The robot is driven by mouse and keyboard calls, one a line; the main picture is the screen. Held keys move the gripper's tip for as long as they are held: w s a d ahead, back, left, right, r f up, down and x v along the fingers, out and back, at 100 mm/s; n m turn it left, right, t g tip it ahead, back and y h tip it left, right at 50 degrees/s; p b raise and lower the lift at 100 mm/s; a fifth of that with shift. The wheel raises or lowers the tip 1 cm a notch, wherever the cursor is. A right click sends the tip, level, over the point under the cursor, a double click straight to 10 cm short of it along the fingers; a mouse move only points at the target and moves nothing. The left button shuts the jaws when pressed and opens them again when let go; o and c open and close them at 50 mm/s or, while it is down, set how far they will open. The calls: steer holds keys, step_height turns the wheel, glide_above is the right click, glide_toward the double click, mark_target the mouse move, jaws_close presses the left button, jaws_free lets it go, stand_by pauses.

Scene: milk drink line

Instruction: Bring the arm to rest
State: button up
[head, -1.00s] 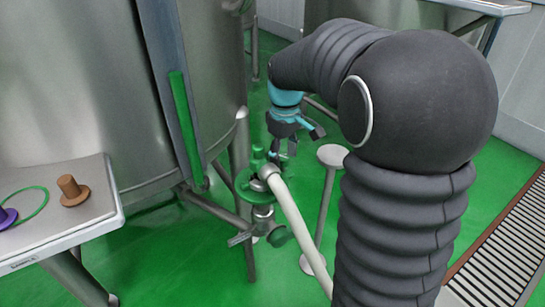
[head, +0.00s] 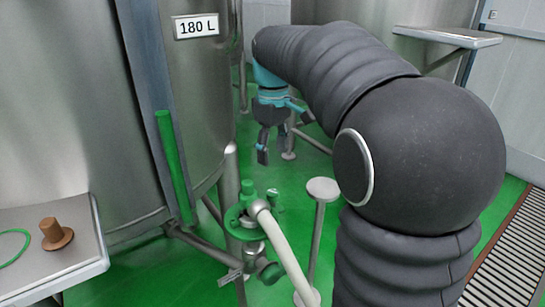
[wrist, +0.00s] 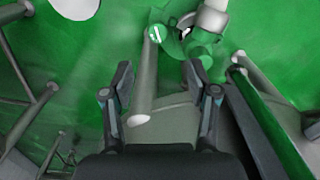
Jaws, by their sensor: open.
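My gripper (head: 272,148) hangs from my dark sleeved arm in the head view, pointing down, above and behind the green valve fitting. In the wrist view my gripper (wrist: 160,85) has its two dark fingers spread apart with nothing held between them. The green valve fitting (head: 240,218), with a pale hose (head: 285,255) on it, stands on a pipe beside the tank. The fitting also shows in the wrist view (wrist: 203,50), beyond the fingertips and apart from them.
A steel tank (head: 190,100) marked 180 L stands at the left. A side table (head: 50,275) carries a brown plug (head: 55,234) and a green ring (head: 12,262). A round-topped post (head: 322,190) stands beside the valve. Another tank (head: 370,30) with a shelf (head: 447,37) is behind my arm.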

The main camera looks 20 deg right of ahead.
steer(key=shift+s, duration=0.1)
stand_by(0.3)
steer(key=s+a+f+m+t, duration=0.1)
steer(key=s+f+m+t, duration=0.1)
steer(key=s, duration=0.9)
steer(key=s+a+f+m+t, duration=0.1)
steer(key=s+f+m+t, duration=0.2)
steer(key=s+f, duration=0.3)
steer(key=s+m, duration=0.1)
steer(key=s, duration=0.4)
steer(key=shift+s+a+m+t, duration=0.25)
steer(key=shift+a+m+t, duration=0.05)
steer(key=shift+a+m, duration=0.1)
